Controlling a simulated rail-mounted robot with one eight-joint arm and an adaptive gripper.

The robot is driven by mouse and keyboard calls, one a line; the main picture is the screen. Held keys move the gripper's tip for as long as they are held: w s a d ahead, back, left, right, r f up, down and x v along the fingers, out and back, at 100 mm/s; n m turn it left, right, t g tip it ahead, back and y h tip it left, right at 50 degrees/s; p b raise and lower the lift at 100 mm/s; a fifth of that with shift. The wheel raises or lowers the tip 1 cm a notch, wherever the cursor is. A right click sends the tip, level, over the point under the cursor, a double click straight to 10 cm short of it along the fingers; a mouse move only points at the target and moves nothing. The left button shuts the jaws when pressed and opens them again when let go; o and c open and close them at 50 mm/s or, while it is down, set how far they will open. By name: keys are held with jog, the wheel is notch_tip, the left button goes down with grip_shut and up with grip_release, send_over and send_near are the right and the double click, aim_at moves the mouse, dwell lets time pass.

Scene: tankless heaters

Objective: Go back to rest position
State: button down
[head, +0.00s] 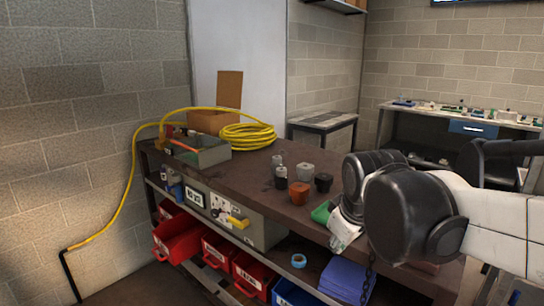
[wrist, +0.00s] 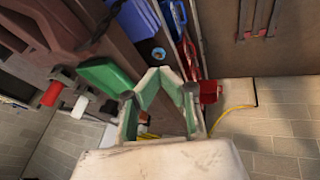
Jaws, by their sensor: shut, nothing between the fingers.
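My gripper (wrist: 160,78) shows in the wrist view with its two pale green-grey fingers meeting at the tips. It is shut and empty. In the head view my arm reaches in from the right and bends down over the front edge of the dark workbench (head: 255,180). A green object (wrist: 108,76) lies to the left of the fingers in the wrist view. A green patch also shows beside my arm in the head view (head: 322,212).

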jog(key=s+d+m+t+p, duration=0.1)
jog(key=s+d+m, duration=0.1)
jog(key=s, duration=0.5)
jog(key=s+d+m+p, duration=0.2)
jog(key=s+d+m, duration=0.1)
jog(key=s+m, duration=0.2)
jog(key=shift+s+d+f+m+t, duration=0.3)
jog(key=shift+s+f+t, duration=0.15)
jog(key=shift+s, duration=0.7)
